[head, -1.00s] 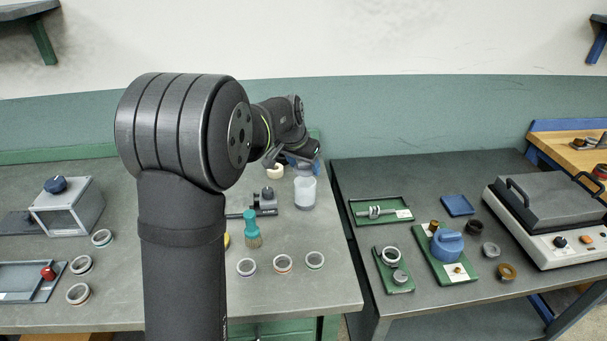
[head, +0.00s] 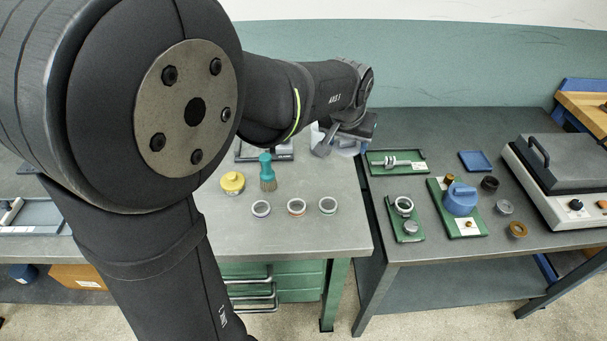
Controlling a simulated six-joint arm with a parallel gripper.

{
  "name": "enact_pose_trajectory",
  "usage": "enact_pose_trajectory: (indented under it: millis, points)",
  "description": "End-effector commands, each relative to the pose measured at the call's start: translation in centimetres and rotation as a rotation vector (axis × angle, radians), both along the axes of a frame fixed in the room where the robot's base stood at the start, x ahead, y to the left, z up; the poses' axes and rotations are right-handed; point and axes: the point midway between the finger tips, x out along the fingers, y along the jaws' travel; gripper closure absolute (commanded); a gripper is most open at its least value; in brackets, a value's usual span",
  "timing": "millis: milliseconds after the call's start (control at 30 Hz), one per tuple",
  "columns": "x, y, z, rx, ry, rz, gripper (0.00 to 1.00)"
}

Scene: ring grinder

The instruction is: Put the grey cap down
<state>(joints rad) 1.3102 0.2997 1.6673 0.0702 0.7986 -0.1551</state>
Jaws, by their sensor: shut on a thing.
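My gripper (head: 338,143) is seen from behind and to the side, above the right back part of the left bench. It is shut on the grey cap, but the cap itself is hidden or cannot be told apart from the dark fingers. A pale translucent cup (head: 350,149) is partly hidden behind the gripper; I cannot tell whether they touch. My arm covers much of the left side of the view.
Several rings stand along the left bench (head: 290,238), with a yellow pot (head: 232,182) and a teal brush (head: 266,170). A gap separates it from the right bench (head: 440,252), which holds green trays (head: 473,231), a blue tray (head: 477,160) and a grey machine (head: 560,205).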

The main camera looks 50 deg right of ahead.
Motion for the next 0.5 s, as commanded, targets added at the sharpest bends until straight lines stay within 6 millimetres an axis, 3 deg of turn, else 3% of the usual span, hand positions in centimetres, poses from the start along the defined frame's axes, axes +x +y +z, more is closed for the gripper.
enact_pose_trajectory:
  millis: [100, 200, 367, 500]
  points:
    - [-1.0, 2.9, -1.5, -0.003, -0.001, 0.067, 0.61]
    - [-1.5, 4.5, -2.3, -0.009, -0.002, 0.109, 0.61]
    - [-1.5, 5.7, -3.2, -0.014, -0.001, 0.143, 0.61]
    - [0.5, 5.9, -4.6, -0.013, 0.002, 0.153, 0.61]
